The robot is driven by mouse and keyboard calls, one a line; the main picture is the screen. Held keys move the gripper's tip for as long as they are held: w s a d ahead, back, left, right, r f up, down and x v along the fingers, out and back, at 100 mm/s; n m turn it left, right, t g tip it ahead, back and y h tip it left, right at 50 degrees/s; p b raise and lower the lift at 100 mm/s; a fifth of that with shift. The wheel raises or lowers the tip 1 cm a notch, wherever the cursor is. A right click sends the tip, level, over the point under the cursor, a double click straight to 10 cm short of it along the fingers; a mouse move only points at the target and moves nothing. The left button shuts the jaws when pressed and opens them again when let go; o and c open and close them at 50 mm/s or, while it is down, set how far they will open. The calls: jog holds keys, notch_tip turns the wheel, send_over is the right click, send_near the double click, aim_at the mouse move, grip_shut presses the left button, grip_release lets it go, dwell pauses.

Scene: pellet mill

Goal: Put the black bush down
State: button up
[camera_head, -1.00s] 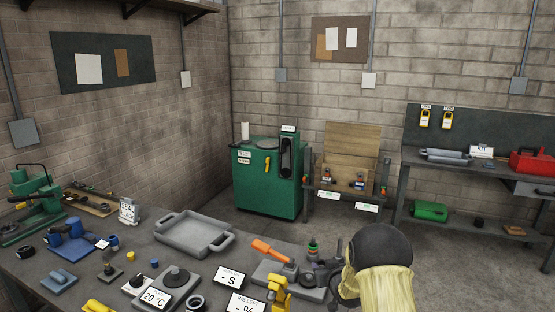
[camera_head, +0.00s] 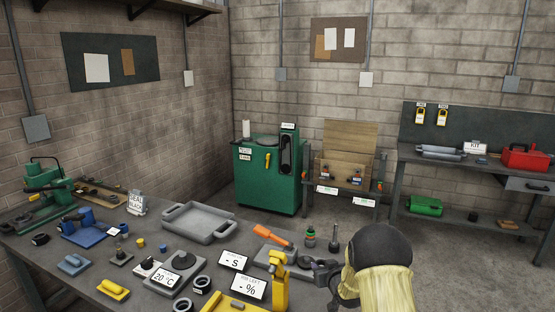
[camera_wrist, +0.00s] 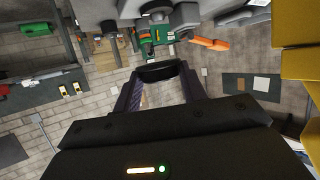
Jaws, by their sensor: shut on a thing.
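My gripper (camera_wrist: 158,88) is shut on the black bush (camera_wrist: 160,71), a dark ring-like piece between the fingertips in the wrist view. In the head view my gripper (camera_head: 322,272) is over the right end of the dark workbench (camera_head: 130,225), partly hidden by my own arm. The held bush is hard to make out there. Other black rings lie on the bench: one (camera_head: 201,284) right of the 20 °C display (camera_head: 167,279), and one (camera_head: 40,239) near the left side. A sign reading "SEAL BLACK" (camera_head: 136,203) stands at the bench's back edge.
A grey tray (camera_head: 226,233) lies mid-bench. A green machine (camera_head: 268,180) stands behind. Bare bench shows around the small blocks at left.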

jog(key=shift+m+h, duration=0.5)
jog(key=shift+h, duration=0.1)
jog(key=s+f, duration=0.3)
jog(key=s+a+f, duration=0.1)
jog(key=s+f, duration=0.5)
jog(key=shift+s+a, duration=0.2)
jog(key=s+d+f+m+h, duration=0.1)
jog(key=s+f, duration=0.2)
jog(key=s, duration=0.7)
jog(key=shift+s+d+f, duration=0.15)
jog(key=shift+s+f, duration=0.05)
jog(key=shift+s, duration=0.15)
